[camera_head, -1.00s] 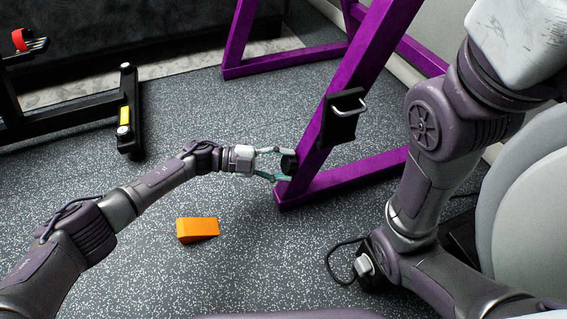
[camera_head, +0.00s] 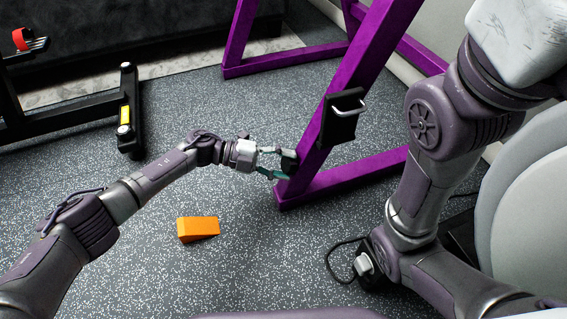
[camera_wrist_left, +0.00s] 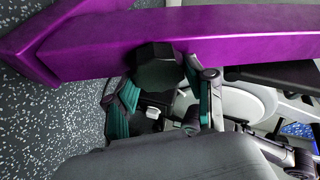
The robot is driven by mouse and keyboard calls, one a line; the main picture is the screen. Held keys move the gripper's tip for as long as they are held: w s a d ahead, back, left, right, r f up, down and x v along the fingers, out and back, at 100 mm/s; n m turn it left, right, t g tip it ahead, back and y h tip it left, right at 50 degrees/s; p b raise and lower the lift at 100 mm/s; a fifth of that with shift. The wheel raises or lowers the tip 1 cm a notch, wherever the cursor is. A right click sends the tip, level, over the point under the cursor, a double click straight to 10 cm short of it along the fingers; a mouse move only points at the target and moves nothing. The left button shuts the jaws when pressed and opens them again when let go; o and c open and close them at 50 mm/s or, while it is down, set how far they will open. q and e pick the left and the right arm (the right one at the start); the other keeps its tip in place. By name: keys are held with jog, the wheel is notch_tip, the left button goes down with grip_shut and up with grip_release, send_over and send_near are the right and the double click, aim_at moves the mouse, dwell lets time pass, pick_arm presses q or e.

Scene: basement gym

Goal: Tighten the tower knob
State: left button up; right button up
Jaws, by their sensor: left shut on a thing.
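The tower knob (camera_head: 289,161) is black and faceted. It sticks out from the left face of a leaning purple tower post (camera_head: 352,80), low down near the floor. My left gripper (camera_head: 282,163) reaches in from the left and is shut on the knob. In the left wrist view the dark knob (camera_wrist_left: 158,68) sits against the purple beam (camera_wrist_left: 230,42), with a green-padded finger on each side of it. The fingers partly hide the knob in the head view. My right arm shows at the right, but its gripper cannot be made out.
An orange wedge (camera_head: 198,228) lies on the speckled floor below my left forearm. A black bracket with a metal handle (camera_head: 345,108) is on the post above the knob. A black rack foot (camera_head: 128,115) stands at the left, and pale rounded shapes (camera_head: 530,190) are at the right.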

pick_arm(q)
jog(key=o, duration=1.2)
jog(key=shift+c, duration=0.2)
jog(key=s+v, duration=0.1)
jog(key=v, duration=1.1)
jog(key=shift+w, duration=0.4)
